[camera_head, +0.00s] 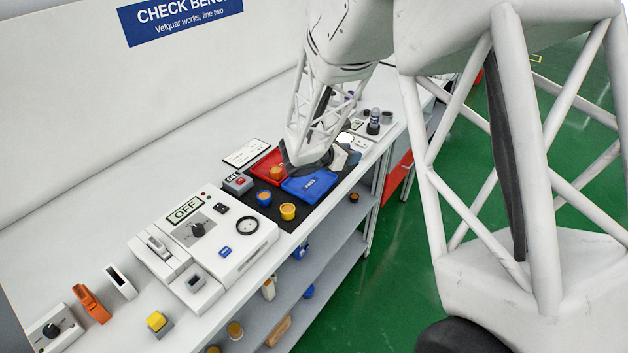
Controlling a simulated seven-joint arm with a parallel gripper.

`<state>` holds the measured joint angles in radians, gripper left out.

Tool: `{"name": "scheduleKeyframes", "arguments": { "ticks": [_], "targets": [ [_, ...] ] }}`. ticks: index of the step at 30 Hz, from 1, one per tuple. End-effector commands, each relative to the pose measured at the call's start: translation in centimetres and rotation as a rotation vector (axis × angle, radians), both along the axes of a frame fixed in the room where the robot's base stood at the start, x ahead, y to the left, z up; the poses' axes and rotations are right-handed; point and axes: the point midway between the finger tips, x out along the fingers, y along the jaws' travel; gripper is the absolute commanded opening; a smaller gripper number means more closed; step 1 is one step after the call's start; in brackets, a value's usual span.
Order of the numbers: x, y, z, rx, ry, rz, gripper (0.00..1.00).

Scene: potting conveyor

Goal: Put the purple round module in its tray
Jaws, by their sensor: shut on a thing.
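My gripper (308,160) is low over the black mat (318,212), at the back edge of the blue tray (322,182). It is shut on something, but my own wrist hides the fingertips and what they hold. I cannot make out the purple round module. The red tray (258,169) lies just left of my gripper with an orange round module (276,172) in it. A blue and orange round module (264,198) and a yellow round one (288,211) stand on the mat in front of the trays. No purple tray shows clearly.
A white control box (205,236) with an OFF display stands left of the mat. A small grey box with a red button (238,182) is beside the red tray. Bottle-like things (374,122) stand behind my wrist at right. The bench's front edge drops to shelves (330,250).

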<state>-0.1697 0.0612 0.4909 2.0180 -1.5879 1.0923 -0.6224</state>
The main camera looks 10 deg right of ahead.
Motion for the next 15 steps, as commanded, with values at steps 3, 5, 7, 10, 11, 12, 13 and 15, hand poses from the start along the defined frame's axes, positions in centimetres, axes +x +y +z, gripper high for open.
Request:
{"name": "scheduleKeyframes", "arguments": {
  "ticks": [3, 5, 7, 10, 11, 12, 13, 15],
  "targets": [
    [-1.8, 1.3, -0.1, -0.003, 0.000, 0.044, 0.13],
    [-2.8, 2.0, -0.1, -0.003, -0.001, 0.067, 0.13],
    [-4.0, 2.7, -0.3, -0.004, -0.001, 0.095, 0.13],
    [-5.7, 3.8, -0.5, -0.004, -0.001, 0.139, 0.13],
    [-6.3, 4.1, -0.5, -0.004, -0.002, 0.150, 0.13],
    [-7.0, 4.5, -0.7, -0.003, -0.002, 0.166, 0.13],
    [-7.5, 4.8, -0.8, -0.003, -0.001, 0.180, 0.13],
    [-8.8, 5.4, -0.9, -0.004, 0.000, 0.207, 0.13]
  ]
}}
